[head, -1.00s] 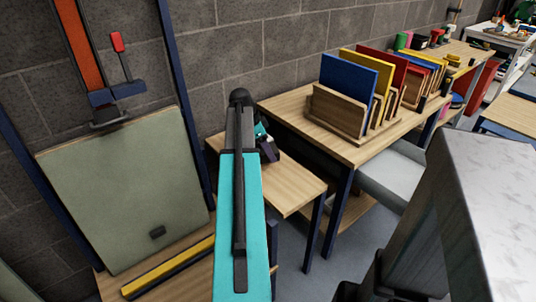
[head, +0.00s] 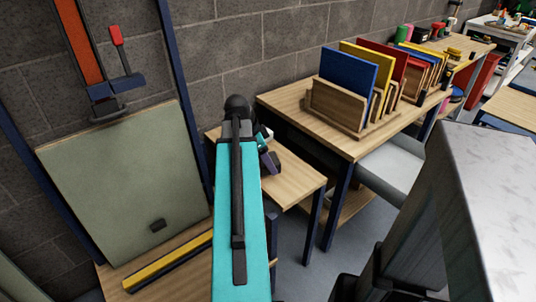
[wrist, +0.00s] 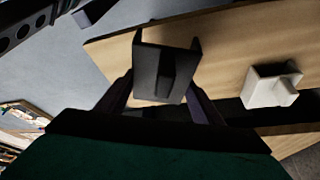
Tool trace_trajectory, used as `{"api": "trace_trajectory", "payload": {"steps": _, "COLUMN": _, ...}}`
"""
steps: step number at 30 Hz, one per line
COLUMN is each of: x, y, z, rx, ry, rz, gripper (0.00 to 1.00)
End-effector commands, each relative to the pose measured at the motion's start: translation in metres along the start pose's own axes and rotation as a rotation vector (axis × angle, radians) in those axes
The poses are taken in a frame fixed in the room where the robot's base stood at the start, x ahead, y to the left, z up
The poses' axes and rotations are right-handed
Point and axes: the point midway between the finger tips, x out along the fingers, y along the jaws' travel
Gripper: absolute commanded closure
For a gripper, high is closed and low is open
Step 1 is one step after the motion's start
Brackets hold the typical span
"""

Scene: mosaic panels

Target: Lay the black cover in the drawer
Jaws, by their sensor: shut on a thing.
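The black cover (wrist: 162,65) is an angular piece with raised sides and a ridge. In the wrist view it sits between the fingers of my gripper (wrist: 160,98), which is shut on it. It is over or in front of a light wooden surface (wrist: 228,45); I cannot tell whether it touches the wood. In the head view my gripper (head: 268,158) is partly hidden behind my teal arm, above a low wooden table (head: 297,178). The cover is not clearly seen there. I cannot make out a drawer for certain.
A white block-like object (wrist: 268,88) is on the wood, right of the cover. A taller table (head: 290,103) with a rack of coloured panels (head: 340,105) stands at right. A grey-green board (head: 125,185) leans at left.

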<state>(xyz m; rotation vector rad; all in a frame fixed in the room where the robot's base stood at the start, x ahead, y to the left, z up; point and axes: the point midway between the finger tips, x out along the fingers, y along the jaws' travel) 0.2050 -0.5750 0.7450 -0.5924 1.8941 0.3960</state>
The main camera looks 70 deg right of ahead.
Motion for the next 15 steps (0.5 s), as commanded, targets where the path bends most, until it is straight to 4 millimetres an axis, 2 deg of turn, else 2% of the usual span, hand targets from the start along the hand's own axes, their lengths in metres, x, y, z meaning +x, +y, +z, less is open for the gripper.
{"api": "trace_trajectory", "payload": {"steps": 1, "x": -0.001, "y": 0.009, "z": 0.002, "rx": 0.000, "ry": 0.000, "rz": 0.000, "gripper": 0.66}}
{"api": "trace_trajectory", "payload": {"steps": 6, "x": -0.005, "y": 0.026, "z": 0.005, "rx": 0.000, "ry": 0.000, "rz": 0.000, "gripper": 0.66}}
{"api": "trace_trajectory", "payload": {"steps": 15, "x": -0.008, "y": 0.042, "z": 0.009, "rx": 0.000, "ry": 0.000, "rz": 0.000, "gripper": 0.66}}
